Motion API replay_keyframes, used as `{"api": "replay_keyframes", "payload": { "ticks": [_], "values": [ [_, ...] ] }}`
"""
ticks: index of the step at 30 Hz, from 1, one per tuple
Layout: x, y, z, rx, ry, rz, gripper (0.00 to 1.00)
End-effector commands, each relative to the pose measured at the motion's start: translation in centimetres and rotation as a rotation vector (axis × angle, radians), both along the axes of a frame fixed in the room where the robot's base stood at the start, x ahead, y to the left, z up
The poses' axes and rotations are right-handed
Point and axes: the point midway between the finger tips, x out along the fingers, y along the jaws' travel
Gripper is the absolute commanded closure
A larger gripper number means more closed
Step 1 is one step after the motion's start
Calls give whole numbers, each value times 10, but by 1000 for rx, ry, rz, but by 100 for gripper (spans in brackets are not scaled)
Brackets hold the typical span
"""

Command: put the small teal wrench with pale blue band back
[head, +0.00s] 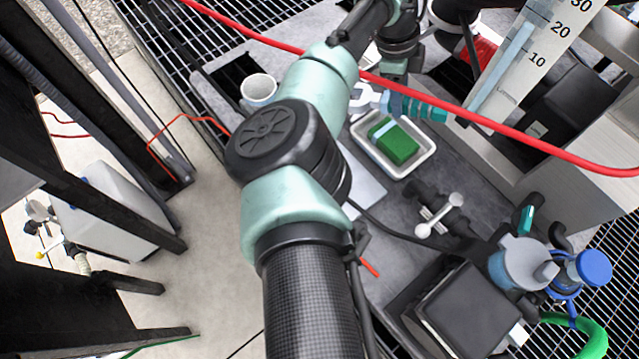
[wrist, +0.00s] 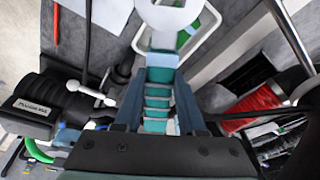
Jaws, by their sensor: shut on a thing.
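The small teal wrench (head: 419,110) has a ribbed teal handle, a pale blue band and a pale metal head. In the wrist view my gripper (wrist: 157,98) is shut on the handle of the wrench (wrist: 158,76), with one finger on each side. The wrench's head points away from the gripper, to the top of the picture. Whether it touches anything below cannot be told.
A white tray (head: 425,163) holds a green block (head: 402,146). A red cable (head: 520,130) crosses above the bench.

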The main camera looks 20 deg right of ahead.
Motion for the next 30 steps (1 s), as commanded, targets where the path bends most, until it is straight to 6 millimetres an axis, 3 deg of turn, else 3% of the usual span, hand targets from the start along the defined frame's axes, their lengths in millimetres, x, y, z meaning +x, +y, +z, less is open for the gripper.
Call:
{"api": "replay_keyframes", "payload": {
  "ticks": [1, 9, 18, 24, 30],
  "values": [
    [-5, 14, -13, 25, -16, -67, 100],
    [-28, 79, -49, 112, -96, -328, 100],
    [-47, 147, -68, 164, -167, -484, 100],
    [-51, 164, -74, 174, -181, -515, 100],
    [-52, 165, -109, 176, -180, -518, 100]
  ]
}}
